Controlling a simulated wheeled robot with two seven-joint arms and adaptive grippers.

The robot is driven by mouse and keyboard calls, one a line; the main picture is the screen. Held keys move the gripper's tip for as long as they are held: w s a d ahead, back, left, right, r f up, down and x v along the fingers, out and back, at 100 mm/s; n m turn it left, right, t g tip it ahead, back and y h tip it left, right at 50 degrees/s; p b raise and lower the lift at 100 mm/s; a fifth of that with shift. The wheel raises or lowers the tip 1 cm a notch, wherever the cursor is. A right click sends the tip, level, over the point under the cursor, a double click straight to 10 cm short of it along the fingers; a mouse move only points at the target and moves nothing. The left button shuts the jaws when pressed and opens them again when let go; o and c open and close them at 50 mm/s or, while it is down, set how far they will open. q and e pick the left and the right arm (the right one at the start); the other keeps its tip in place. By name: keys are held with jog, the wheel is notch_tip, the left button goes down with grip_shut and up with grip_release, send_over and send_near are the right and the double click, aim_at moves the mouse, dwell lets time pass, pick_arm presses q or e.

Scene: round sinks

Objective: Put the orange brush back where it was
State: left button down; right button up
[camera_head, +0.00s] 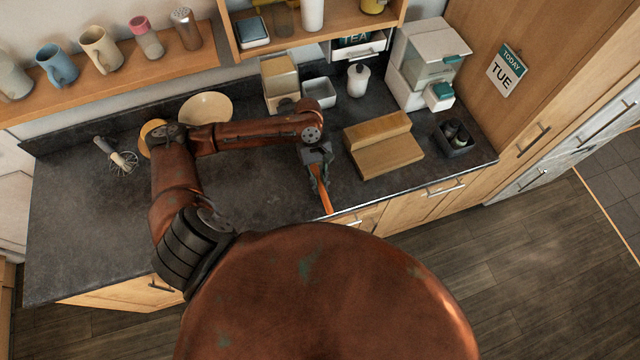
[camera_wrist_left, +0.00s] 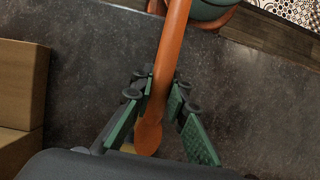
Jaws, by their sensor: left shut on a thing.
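The orange brush (camera_head: 326,199) shows in the head view as a thin orange shaft that reaches from my left gripper toward the counter's front edge. My left gripper (camera_head: 319,172) is over the counter, left of the wooden stepped block. In the left wrist view the brush (camera_wrist_left: 170,55) runs between the green fingers of my left gripper (camera_wrist_left: 162,108), which is shut on it. Its rounded end is near the palm. I cannot make out the bristles, and I cannot tell whether the brush touches the counter. My right gripper is not in view.
The wooden stepped block (camera_head: 388,157) stands close to the right of the gripper. A cream bowl (camera_head: 207,107), a small white container (camera_head: 320,91) and a white bottle (camera_head: 358,80) stand behind. A whisk (camera_head: 124,162) lies at the left. The counter's front middle (camera_head: 265,195) is clear.

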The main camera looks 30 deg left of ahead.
pick_arm(q)
jog(key=shift+f, duration=0.6)
dwell(0.3)
jog(key=c, duration=1.8)
grip_release()
jog(key=v, duration=1.2)
jog(key=shift+a, duration=0.1)
jog(key=shift+f, duration=0.1)
